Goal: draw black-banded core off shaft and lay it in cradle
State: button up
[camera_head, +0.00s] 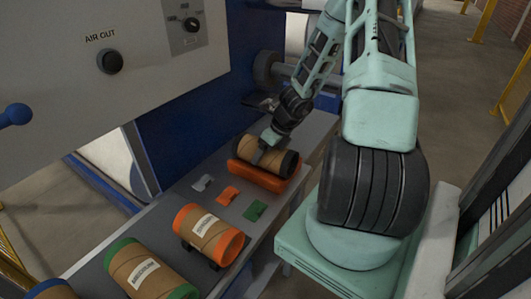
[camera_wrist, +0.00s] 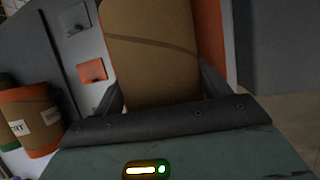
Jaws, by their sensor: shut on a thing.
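The black-banded core (camera_head: 279,155) is a brown tube with black ends. It lies level along the orange cradle (camera_head: 262,178) on the grey bench, at or just above its rim; I cannot tell whether it touches bottom. My gripper (camera_head: 264,147) is over the core's middle and shut on it. In the wrist view the brown core (camera_wrist: 150,55) fills the space between my gripper's fingers (camera_wrist: 162,88), with the orange cradle (camera_wrist: 209,35) showing to the right. A grey shaft (camera_head: 306,75) stands out from the machine behind, partly hidden by my arm.
An orange-banded core (camera_head: 208,235) and a green-banded core (camera_head: 150,270) lie nearer on the bench. The blue machine wall (camera_head: 195,125) rises to the left.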

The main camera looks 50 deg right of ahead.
jog(key=shift+s+f, duration=0.1)
jog(key=shift+f, duration=0.1)
jog(key=o, duration=1.2)
jog(key=shift+a, duration=0.1)
jog(key=shift+c, duration=0.2)
jog(key=shift+s+f, duration=0.1)
jog(key=p+v, duration=0.4)
jog(key=v, duration=1.4)
jog(key=shift+w, duration=0.25)
jog(key=shift+a, duration=0.15)
